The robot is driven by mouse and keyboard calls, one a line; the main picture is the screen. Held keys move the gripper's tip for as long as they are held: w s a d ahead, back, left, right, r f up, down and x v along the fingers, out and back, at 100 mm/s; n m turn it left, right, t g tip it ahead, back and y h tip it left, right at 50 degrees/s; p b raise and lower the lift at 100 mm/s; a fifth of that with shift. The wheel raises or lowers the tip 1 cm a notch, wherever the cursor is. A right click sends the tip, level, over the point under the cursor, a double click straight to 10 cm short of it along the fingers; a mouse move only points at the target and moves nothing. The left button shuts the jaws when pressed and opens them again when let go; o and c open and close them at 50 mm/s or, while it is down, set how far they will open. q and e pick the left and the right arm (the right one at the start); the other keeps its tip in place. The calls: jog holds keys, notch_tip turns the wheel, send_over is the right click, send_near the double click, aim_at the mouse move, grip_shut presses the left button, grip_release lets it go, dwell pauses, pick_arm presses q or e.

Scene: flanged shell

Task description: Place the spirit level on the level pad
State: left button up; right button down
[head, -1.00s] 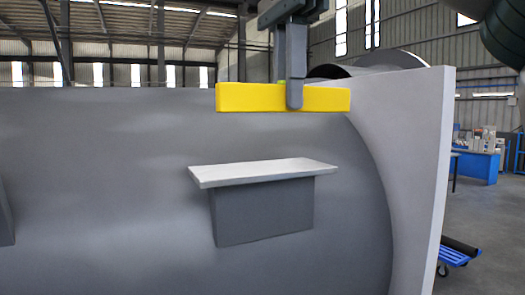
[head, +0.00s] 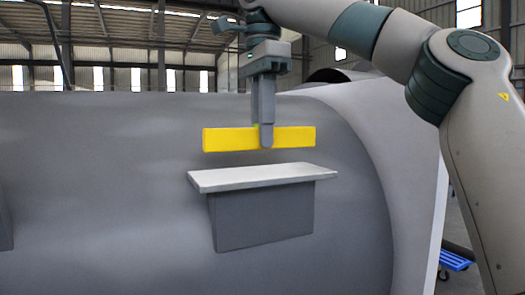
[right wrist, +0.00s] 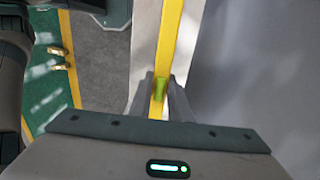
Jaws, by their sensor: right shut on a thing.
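The yellow spirit level (head: 235,140) is held level in the head view, above the level pad, with a gap between them. My right gripper (head: 266,146) is shut on it, right of its middle. The level pad (head: 262,178) is a white-topped plate on a grey block fixed to the side of the grey shell. In the right wrist view the level (right wrist: 171,40) runs up the picture from between the fingers (right wrist: 160,95), with its green vial showing there. The pale strip beneath it shows on both sides. My left gripper is not in view.
The large grey shell (head: 90,170) fills the background, with its pale flange (head: 425,215) to the right. Another grey block (head: 4,220) juts out at the far left edge. A blue cart (head: 456,261) stands on the floor at right. Space left of the pad is clear.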

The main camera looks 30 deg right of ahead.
jog(key=shift+f, duration=0.15)
jog(key=shift+w+d+f, duration=0.1)
jog(key=shift+f, duration=1.8)
jog(key=shift+f, duration=0.1)
jog(key=c, duration=1.6)
grip_release()
jog(key=shift+c, duration=0.2)
jog(key=shift+r, duration=3.9)
